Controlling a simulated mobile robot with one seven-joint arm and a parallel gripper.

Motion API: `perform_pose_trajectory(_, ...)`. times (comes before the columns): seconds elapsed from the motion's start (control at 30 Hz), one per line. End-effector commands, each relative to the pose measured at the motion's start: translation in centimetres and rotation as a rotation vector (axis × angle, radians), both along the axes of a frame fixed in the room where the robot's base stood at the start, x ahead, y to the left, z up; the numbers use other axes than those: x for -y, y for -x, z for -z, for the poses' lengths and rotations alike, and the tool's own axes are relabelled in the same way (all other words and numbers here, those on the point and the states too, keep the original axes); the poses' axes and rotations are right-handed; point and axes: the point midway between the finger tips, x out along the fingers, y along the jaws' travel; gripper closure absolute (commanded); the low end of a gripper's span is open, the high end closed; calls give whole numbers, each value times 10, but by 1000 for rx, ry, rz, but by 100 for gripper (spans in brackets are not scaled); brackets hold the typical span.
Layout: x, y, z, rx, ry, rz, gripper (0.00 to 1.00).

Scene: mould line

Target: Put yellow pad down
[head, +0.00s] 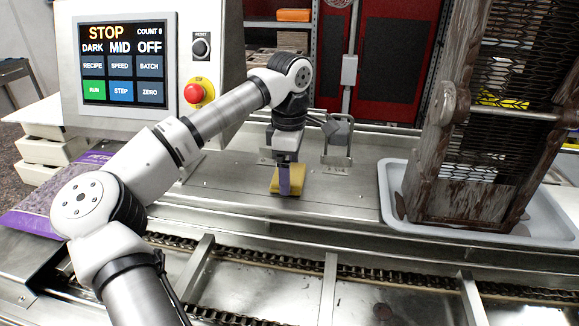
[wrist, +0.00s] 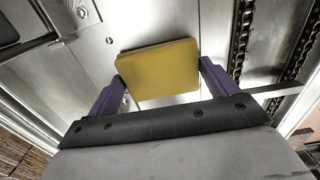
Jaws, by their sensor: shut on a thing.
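The yellow pad (head: 291,181) is a flat rectangular block at the middle of the steel deck (head: 235,195) in the head view. My gripper (head: 285,182) points down over the deck and is shut on the pad. In the wrist view the pad (wrist: 160,70) lies between the two purple fingers of my gripper (wrist: 160,88), its broad face toward the camera. The pad is at or just above the deck; I cannot tell whether it touches. One finger hides part of the pad in the head view.
A white tray (head: 393,197) with a brown-smeared mesh rack (head: 470,150) stands at right. A small metal bracket (head: 337,145) stands behind my gripper. A chain conveyor (head: 380,277) runs in front. A control panel (head: 122,62) with a red stop button (head: 194,93) is at left.

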Motion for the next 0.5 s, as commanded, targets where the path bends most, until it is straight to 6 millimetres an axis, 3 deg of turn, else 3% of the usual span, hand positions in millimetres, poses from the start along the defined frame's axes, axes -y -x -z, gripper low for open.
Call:
perform_pose_trajectory(0.1,0,0,4,0,0,0,33)
perform_pose_trajectory(0.13,0,0,4,0,0,0,13)
perform_pose_trajectory(0.23,0,0,3,-1,0,0,0)
perform_pose_trajectory(0.5,0,0,0,0,0,0,0)
